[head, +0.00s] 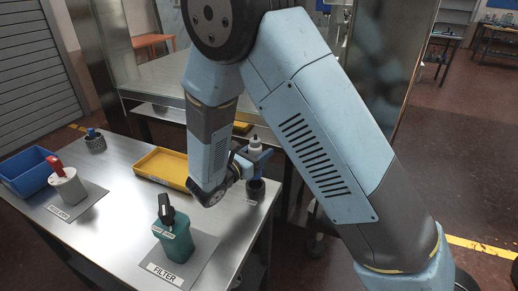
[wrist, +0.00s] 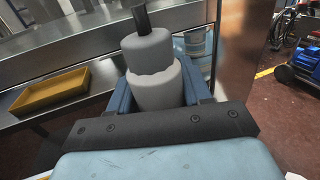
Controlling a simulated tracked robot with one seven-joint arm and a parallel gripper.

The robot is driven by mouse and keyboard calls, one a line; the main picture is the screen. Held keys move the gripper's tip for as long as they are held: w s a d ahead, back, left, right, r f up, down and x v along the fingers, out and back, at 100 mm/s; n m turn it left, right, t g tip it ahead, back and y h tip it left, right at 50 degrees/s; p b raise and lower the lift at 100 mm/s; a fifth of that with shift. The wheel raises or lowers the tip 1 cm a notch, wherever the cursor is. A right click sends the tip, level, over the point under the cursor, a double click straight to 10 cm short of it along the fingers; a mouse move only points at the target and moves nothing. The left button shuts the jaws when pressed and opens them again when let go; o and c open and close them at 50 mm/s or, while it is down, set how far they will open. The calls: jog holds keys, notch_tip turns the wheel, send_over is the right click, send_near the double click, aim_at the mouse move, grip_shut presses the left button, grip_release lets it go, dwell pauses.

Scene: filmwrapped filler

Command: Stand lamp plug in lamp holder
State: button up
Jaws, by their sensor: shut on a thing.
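The lamp plug (head: 256,143) is a pale grey-white stepped cylinder with a dark tip on top, standing about upright. My gripper (head: 254,157) has blue fingers and is shut on it. In the wrist view the plug (wrist: 154,88) sits between the two blue fingers, with its black tip pointing up. A dark round holder (head: 256,187), which looks like the lamp holder, stands directly below the gripper near the table's right edge. A small label lies in front of it, too small to read. The fingers hide the plug's lower end, so I cannot tell whether it is inside the holder.
The table's middle is clear.

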jog(key=shift+f, duration=3.1)
jog(key=shift+f, duration=0.4)
jog(key=o, duration=1.3)
